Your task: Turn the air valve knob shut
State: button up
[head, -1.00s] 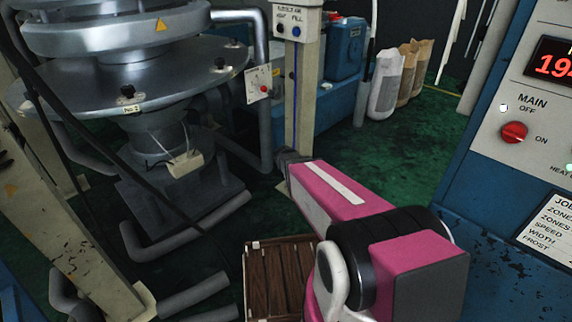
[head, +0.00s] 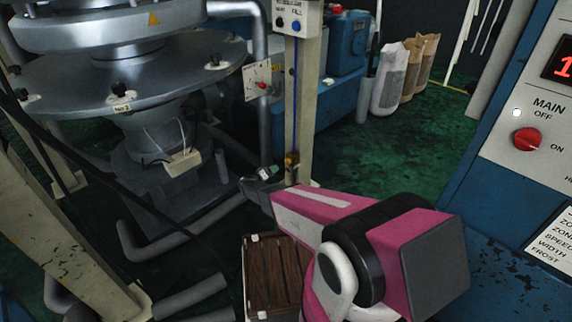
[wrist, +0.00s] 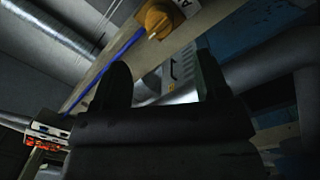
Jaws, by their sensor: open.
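A yellow-orange knob (wrist: 158,19) sits on a beige post (wrist: 128,58) at the top of the wrist view, beside a partly visible label starting with "A". In the head view a small yellow-orange knob (head: 291,160) shows low on the post, just behind my gripper (head: 264,178). My gripper is open and empty. In the wrist view its two dark fingers (wrist: 162,85) stand apart below the knob, not touching it.
A blue hose (head: 295,105) runs along the post. A grey dial plate with a red knob (head: 262,85) is left of it. A round metal machine (head: 75,78) fills the left. A wooden crate (head: 272,272) stands below my arm. A control panel (head: 500,165) is at right.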

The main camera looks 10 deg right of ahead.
aim_at(286, 163)
jog(key=x, duration=0.9)
jog(key=shift+w+d, duration=0.15)
jog(key=shift+d, duration=0.15)
jog(key=c, duration=0.9)
